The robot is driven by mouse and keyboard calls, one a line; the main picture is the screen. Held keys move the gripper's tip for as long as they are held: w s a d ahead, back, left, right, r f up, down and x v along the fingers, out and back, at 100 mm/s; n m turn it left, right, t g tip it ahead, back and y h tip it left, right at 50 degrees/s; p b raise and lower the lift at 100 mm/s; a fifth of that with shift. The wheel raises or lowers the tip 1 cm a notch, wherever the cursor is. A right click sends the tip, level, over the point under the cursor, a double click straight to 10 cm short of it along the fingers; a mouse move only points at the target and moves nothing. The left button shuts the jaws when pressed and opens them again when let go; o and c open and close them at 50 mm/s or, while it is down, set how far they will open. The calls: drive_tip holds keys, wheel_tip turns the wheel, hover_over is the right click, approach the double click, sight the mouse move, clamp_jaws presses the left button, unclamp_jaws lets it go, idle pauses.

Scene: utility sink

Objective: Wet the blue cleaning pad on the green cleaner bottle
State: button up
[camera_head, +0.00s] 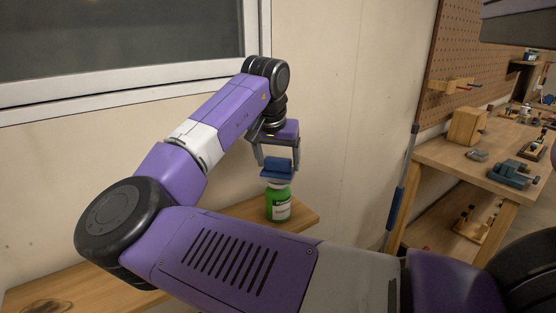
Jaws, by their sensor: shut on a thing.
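The green cleaner bottle (275,206) has a white label and stands upright on the wooden shelf below the window. The blue cleaning pad (278,168) is directly above the bottle's top. My gripper (278,167) points down over the bottle, with its fingers on either side of the pad, and is shut on it. The pad appears to touch the pale top of the bottle, but I cannot tell for sure from this angle. My arm hides part of the shelf.
The wooden shelf (305,216) ends just right of the bottle. A window (120,90) is behind my arm. At right, a workbench (460,165) holds a blue vise (510,174) and a wooden block (467,127). A blue-handled pole (397,205) leans beside it.

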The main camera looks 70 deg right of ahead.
sight(279, 158)
drive_tip(key=shift+s+f, duration=0.1)
drive_tip(key=shift+f, duration=0.45)
idle(2.0)
drive_tip(key=shift+r+p, duration=0.15)
drive_tip(key=shift+p, duration=0.2)
wheel_tip(279, 158, up, 7)
drive_tip(key=p, duration=0.7)
idle(0.7)
